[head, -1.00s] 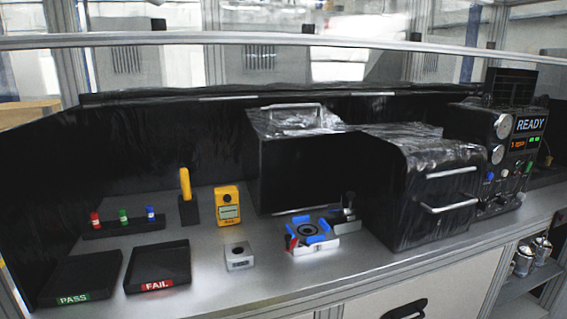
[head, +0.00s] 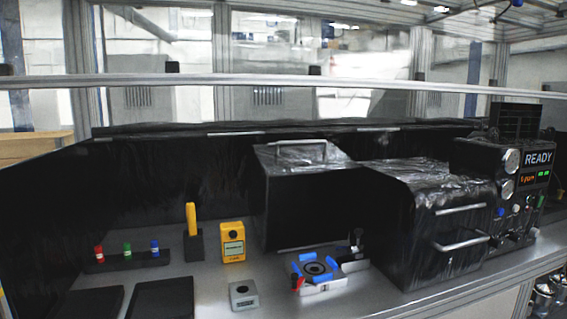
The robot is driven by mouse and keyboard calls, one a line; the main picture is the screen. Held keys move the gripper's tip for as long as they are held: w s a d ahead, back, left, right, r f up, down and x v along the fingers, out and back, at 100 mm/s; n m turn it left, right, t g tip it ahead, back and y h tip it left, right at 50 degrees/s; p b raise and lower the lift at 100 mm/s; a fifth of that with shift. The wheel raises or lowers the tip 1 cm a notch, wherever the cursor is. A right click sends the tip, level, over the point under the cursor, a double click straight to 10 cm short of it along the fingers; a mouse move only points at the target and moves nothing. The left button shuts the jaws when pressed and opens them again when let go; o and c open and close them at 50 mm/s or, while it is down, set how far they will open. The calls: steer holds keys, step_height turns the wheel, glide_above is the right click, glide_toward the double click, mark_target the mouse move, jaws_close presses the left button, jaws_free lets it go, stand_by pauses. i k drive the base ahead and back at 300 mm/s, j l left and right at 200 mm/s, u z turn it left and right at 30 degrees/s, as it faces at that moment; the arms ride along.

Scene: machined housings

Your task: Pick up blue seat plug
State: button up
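The blue seat plug (head: 155,247) stands upright at the right end of a black rack (head: 127,261) on the left part of the bench. A green plug (head: 127,249) and a red plug (head: 99,252) stand in the same rack to its left. All three are small in the head view. My gripper is not in view.
A yellow-handled tool in a black stand (head: 193,247) and a yellow meter (head: 233,242) stand right of the rack. Two black trays (head: 162,299) lie in front. A small grey block (head: 243,294), a fixture with blue pads (head: 317,271) and black machine housings (head: 440,250) are further right.

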mark_target(154, 245)
steer(key=i+j+u, duration=0.5)
steer(key=j, duration=0.2)
steer(key=i+j+u, duration=0.45)
steer(key=i, duration=0.25)
